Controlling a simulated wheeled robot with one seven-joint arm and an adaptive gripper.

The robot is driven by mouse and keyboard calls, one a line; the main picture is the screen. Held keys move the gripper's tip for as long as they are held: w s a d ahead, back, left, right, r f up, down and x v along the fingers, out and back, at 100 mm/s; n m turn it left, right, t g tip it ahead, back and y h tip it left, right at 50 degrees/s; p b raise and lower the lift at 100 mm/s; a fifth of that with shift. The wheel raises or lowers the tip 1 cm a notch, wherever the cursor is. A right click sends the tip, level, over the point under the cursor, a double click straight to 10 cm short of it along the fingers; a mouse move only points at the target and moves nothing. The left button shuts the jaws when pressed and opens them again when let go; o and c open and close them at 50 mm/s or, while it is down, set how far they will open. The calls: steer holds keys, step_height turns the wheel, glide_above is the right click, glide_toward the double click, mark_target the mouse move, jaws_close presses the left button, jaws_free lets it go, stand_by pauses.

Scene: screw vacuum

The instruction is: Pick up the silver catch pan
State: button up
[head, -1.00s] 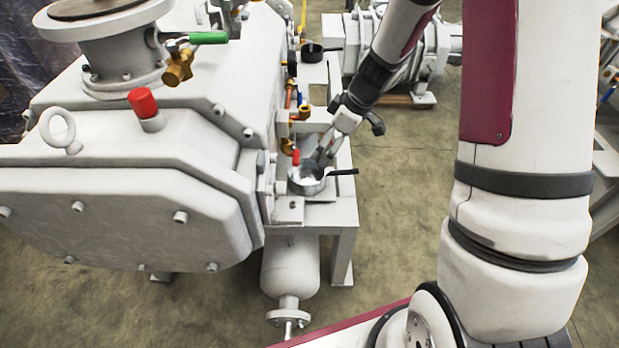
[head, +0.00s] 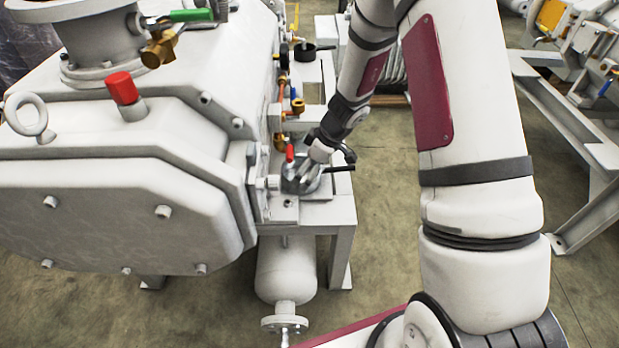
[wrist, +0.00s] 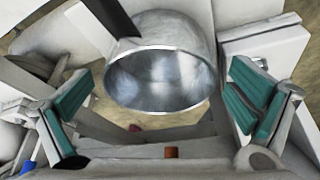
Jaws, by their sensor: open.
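The silver catch pan (head: 290,187) sits on the pale ledge beside the large machine in the head view, mostly hidden by my gripper (head: 308,175). Its dark handle (head: 338,169) points right. In the wrist view the round metal pan (wrist: 160,75) fills the upper middle, with its black handle (wrist: 112,15) toward the upper left. My gripper (wrist: 162,105) is open, with one teal-padded finger on each side of the pan. There are visible gaps between the pads and the pan. I cannot tell the exact height of the fingers against the rim.
A red-handled valve (head: 290,153) and brass fittings stand close beside the pan, by the machine (head: 150,215). The floor (head: 390,220) right of the ledge is clear.

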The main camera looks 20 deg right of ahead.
steer(key=shift+x, duration=1)
steer(key=c, duration=1.2)
steer(key=shift+r, duration=0.2)
